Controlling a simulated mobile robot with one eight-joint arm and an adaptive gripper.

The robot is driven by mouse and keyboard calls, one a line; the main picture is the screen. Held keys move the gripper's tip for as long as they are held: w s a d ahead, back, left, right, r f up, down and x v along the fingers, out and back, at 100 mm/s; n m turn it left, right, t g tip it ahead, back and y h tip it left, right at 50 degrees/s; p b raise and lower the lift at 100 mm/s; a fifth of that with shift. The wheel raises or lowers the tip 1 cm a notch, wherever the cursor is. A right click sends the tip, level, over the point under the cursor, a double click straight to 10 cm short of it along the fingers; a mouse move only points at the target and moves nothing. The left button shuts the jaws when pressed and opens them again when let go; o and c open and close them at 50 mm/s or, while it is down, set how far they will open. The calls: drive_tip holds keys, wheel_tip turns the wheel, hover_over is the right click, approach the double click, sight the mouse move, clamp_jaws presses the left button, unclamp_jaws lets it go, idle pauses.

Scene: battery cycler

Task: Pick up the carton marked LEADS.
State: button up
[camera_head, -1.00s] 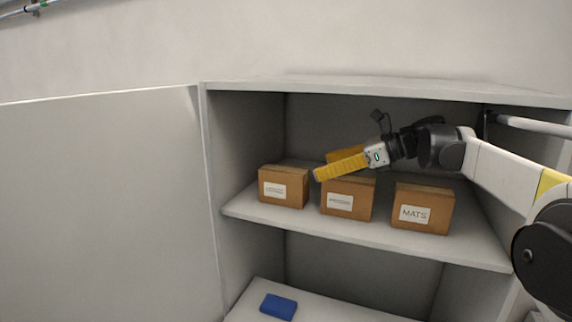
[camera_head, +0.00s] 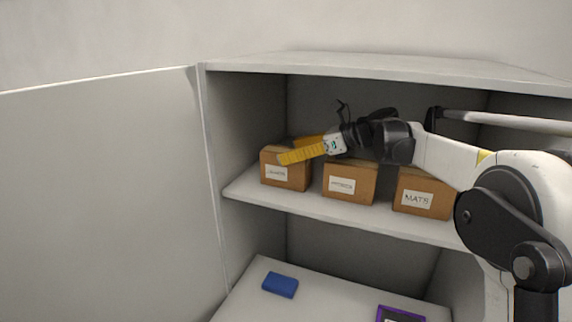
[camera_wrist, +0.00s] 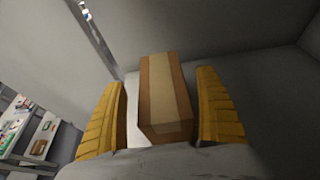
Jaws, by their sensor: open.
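Three brown cartons stand in a row on the upper shelf: a left carton (camera_head: 286,173), a middle carton (camera_head: 349,183) and a right carton (camera_head: 422,196). The right one reads MATS. The labels of the left and middle cartons are too small to read surely, so I cannot tell which is marked LEADS. My gripper (camera_head: 288,150), with yellow fingers, is at the top of the left carton. In the wrist view its open fingers (camera_wrist: 162,78) lie on either side of one taped carton (camera_wrist: 164,98), with a gap on the left. Contact is not clear.
The cupboard shelf (camera_head: 300,203) has a roof board (camera_head: 380,68) close above my arm. The open door (camera_head: 100,200) is on the left. A blue box (camera_head: 280,284) and a purple-edged item (camera_head: 400,314) lie on the lower shelf.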

drive_tip(key=shift+w+a+f, duration=0.2)
drive_tip(key=shift+w+a, duration=0.05)
drive_tip(key=shift+s+d+r, duration=0.1)
drive_tip(key=shift+s+d, duration=0.05)
drive_tip(key=shift+d, duration=0.05)
drive_tip(key=c, duration=0.7)
drive_tip(key=shift+a, duration=0.1)
drive_tip(key=c, duration=0.8)
